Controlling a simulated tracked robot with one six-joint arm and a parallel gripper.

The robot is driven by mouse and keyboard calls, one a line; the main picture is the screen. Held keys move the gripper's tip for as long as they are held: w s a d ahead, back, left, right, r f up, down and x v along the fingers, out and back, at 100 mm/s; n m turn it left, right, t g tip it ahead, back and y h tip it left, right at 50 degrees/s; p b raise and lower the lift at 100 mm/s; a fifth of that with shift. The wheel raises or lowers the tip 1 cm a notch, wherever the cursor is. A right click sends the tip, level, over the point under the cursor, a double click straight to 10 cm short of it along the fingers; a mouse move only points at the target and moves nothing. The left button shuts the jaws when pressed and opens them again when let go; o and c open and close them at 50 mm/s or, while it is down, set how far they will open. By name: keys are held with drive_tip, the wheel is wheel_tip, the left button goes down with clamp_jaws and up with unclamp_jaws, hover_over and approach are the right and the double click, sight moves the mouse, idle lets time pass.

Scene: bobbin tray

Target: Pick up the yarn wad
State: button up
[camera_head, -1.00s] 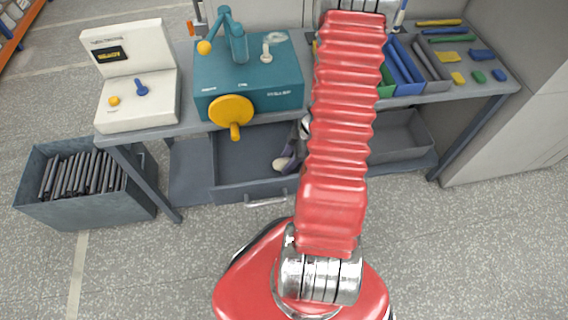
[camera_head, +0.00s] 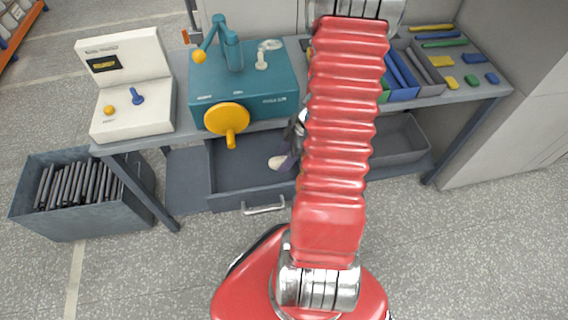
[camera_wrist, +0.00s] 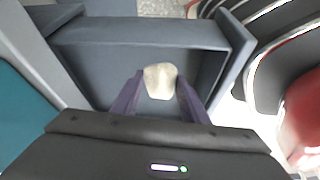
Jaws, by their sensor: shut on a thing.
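The yarn wad (camera_wrist: 160,80) is a cream, rounded lump. In the wrist view it sits between the two purple fingers of my gripper (camera_wrist: 158,92), which are shut on it. In the head view the wad (camera_head: 278,162) shows as a small pale patch at the tip of my gripper (camera_head: 288,158), over the open grey drawer (camera_head: 228,180) under the bench. My arm hides part of the gripper there. I cannot tell whether the wad touches the drawer floor.
The teal machine (camera_head: 245,85) with a yellow crank (camera_head: 227,119) stands on the bench above the drawer. A white control box (camera_head: 130,90) is to its left. A bin of dark rods (camera_head: 70,222) stands on the floor at left. A second grey tray (camera_head: 400,140) is at right.

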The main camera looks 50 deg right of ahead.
sight(284, 159)
drive_tip(key=shift+r, duration=2.55)
drive_tip(key=shift+c, duration=0.2)
